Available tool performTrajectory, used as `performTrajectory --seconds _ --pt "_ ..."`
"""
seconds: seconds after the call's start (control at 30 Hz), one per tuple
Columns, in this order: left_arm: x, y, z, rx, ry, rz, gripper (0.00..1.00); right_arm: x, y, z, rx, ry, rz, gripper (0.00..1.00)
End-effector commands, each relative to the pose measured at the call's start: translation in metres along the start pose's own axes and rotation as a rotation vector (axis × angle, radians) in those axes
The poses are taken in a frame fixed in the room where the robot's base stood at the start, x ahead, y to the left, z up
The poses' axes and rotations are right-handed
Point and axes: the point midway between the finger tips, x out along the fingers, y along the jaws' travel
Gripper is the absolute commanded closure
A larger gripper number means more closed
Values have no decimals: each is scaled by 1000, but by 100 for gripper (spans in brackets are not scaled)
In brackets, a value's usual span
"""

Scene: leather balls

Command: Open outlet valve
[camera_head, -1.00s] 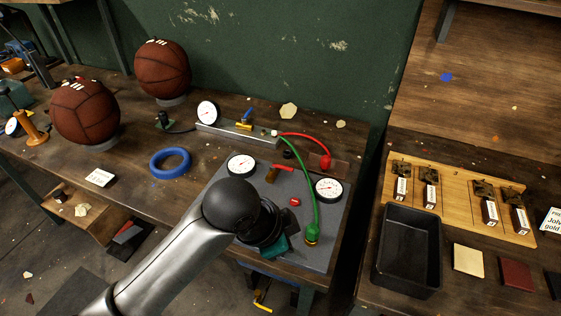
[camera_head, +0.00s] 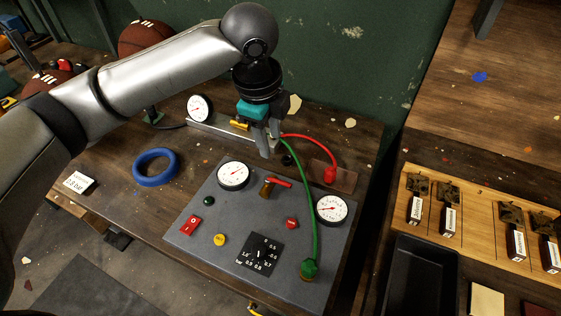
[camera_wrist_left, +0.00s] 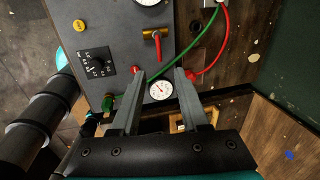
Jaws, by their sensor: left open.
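A brass valve with a red lever (camera_head: 278,183) sits on the grey panel (camera_head: 215,215) between two white gauges (camera_head: 233,175) (camera_head: 331,209). In the left wrist view its red lever (camera_wrist_left: 156,36) lies beyond the fingertips. At the back, a metal manifold bar (camera_head: 205,131) carries a valve of which a yellow part (camera_head: 240,125) shows; my gripper hides the rest. My left gripper (camera_head: 268,148) points down near the bar's right end, open, with nothing between its fingers. It also shows in the left wrist view (camera_wrist_left: 159,74). I cannot tell whether it touches anything. My right gripper is out of view.
A red hose (camera_head: 312,142) and a green hose (camera_head: 310,205) run close to the left gripper. The panel also has a black dial (camera_head: 260,254) and coloured buttons. A blue ring (camera_head: 155,167) lies left of it. A black bin (camera_head: 422,275) stands at right.

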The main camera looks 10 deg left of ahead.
Motion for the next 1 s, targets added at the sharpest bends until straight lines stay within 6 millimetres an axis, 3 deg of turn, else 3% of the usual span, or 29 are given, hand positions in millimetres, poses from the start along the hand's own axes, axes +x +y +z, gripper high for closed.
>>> performTrajectory --seconds 0.13,0.27,0.5,0.7,1.0 --pt "21 1 0 -1 0 3 55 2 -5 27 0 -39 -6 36" --pt "48 2 -1 -1 0 4 55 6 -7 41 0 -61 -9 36" --pt "101 2 -1 -1 0 3 55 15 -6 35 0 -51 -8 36" --pt "133 1 -1 -2 0 0 55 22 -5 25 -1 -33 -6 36" --pt "150 0 -1 0 0 -2 55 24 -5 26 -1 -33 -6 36"
